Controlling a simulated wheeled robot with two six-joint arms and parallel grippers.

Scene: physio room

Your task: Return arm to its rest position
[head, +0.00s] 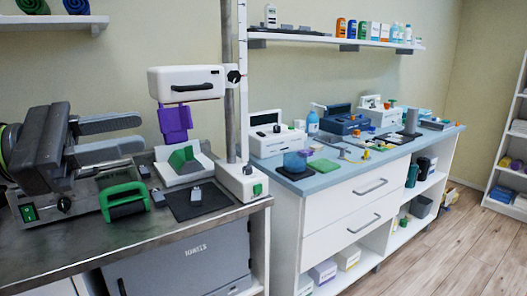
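My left gripper (142,134) comes in from the left. Its two grey fingers are apart with nothing between them, so it is open and empty. It is above a metal-topped device with a green switch (28,213) and a green handle (125,203), and hides part of that device. I cannot tell whether it touches it. To its right, a white boxy head (186,83) is on a metal column (243,90), with a purple piece (175,122) below it. My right gripper is out of view. Which arm the task means is not shown.
A green block in a white holder (185,172) and a dark pad (196,201) are on the metal bench (222,222). A blue-topped counter (318,186) with several devices stands to the right. Open floor (440,255) lies at the lower right.

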